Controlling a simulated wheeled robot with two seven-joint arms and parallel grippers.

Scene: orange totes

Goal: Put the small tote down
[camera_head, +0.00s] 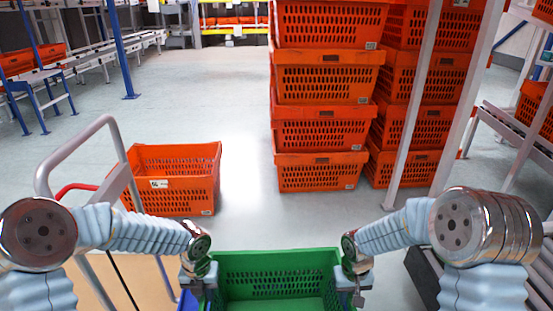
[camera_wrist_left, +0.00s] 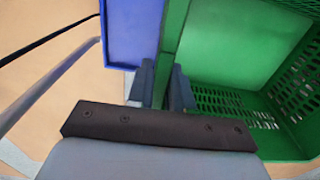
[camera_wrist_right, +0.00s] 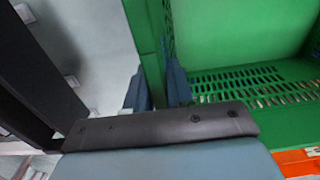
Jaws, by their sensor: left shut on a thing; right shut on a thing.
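A green tote (camera_head: 275,268) with slotted walls is at the bottom middle of the head view, its inside empty as far as it shows. My left gripper (camera_head: 200,290) is shut on its left wall, and my right gripper (camera_head: 352,285) is shut on its right wall. In the left wrist view the fingers (camera_wrist_left: 160,85) pinch the green wall from both sides. In the right wrist view the fingers (camera_wrist_right: 160,85) straddle the opposite wall. The tote's underside is hidden, so I cannot tell whether it rests on anything.
A blue bin (camera_wrist_left: 133,30) lies just beside the green tote on my left. A cart with a grey handle (camera_head: 105,125) and tan deck (camera_head: 95,290) stands left. An orange tote (camera_head: 178,180) sits ahead left. Stacked orange totes (camera_head: 322,130) stand ahead; a dark-sided conveyor (camera_head: 425,270) is right.

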